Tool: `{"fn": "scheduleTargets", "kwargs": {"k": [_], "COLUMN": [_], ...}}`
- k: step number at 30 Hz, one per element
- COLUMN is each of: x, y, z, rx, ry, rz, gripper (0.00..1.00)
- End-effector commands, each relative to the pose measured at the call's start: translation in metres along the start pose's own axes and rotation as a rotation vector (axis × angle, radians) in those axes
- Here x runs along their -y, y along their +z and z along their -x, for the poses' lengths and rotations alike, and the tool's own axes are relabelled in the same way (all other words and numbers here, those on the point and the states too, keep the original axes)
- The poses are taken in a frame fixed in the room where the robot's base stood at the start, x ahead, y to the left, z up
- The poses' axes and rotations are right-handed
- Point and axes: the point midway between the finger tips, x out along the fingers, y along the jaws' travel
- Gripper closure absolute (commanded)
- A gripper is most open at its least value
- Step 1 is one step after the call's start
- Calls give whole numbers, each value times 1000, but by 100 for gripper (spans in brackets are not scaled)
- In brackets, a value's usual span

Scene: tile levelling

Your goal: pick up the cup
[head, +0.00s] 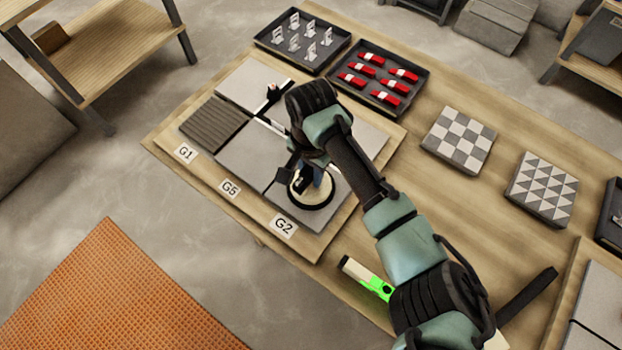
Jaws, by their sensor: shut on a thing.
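The cup (318,203) is a round suction-cup shape with a black rim and a pale inside, at the front grey tile above the G2 label. My gripper (303,181) reaches down over it from above and is shut on its middle part. My wrist and fingers hide much of the grip. I cannot tell whether the cup's rim touches the tile or is a little above it.
Grey tiles (247,148) and a dark ribbed tile (213,124) lie on the wooden board. Behind stand a tray of pale clips (262,43) and a tray of red wedges (420,100). Patterned tiles (459,139) lie right. A green-and-white tool (366,278) lies near my arm.

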Motion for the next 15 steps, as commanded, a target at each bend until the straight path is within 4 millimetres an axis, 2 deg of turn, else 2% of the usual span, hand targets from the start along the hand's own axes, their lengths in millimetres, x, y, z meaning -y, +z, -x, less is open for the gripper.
{"fn": "scheduleTargets", "kwargs": {"k": [10, 15], "x": [0, 1], "y": [0, -1], "z": [4, 26], "rx": [-1, -3], "ry": [-1, -5], "rz": [0, 1], "gripper": [100, 100]}}
